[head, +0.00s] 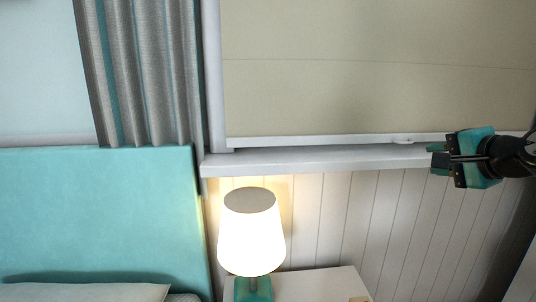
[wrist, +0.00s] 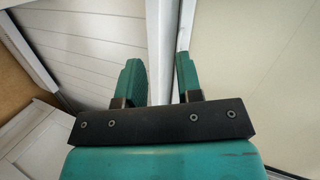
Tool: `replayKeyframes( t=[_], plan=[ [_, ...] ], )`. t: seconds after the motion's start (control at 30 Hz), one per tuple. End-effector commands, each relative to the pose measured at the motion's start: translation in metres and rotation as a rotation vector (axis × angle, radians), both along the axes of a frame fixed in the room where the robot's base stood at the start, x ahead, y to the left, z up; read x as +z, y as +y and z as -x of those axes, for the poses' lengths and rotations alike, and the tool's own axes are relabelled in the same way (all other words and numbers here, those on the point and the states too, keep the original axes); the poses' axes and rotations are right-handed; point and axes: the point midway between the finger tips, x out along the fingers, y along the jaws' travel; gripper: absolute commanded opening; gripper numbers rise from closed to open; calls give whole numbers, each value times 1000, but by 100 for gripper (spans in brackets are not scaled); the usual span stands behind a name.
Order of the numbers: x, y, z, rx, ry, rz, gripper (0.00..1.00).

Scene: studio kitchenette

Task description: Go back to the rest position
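My gripper (head: 436,158) is at the right side of the head view, in front of the window sill and pointing left. In the wrist view its two green fingers (wrist: 160,80) stand apart with a gap between them. Nothing is held in the gap; the white window frame and sill show behind it. My gripper looks raised in the air, well above and to the right of the bedside table.
A lit lamp (head: 251,232) stands on a white bedside table (head: 315,285). A teal headboard (head: 100,220) with a pillow (head: 90,292) is at left, below a grey curtain (head: 145,75). The window sill (head: 320,160) runs behind my gripper. White panelling (head: 400,225) lies below it.

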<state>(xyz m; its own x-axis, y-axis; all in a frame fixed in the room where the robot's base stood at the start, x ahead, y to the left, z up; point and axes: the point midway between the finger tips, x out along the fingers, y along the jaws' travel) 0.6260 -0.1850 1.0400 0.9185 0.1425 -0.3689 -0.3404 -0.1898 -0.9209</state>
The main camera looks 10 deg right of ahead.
Motion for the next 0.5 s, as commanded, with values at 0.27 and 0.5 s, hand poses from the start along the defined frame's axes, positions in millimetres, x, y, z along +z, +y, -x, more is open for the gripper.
replayKeyframes(
  t=[0.27, 0.5],
  plan=[
    [-50, 174, 84, 810, 235, 494, 33],
    [-73, 223, 171, 1334, 290, 789, 33]
  ],
)
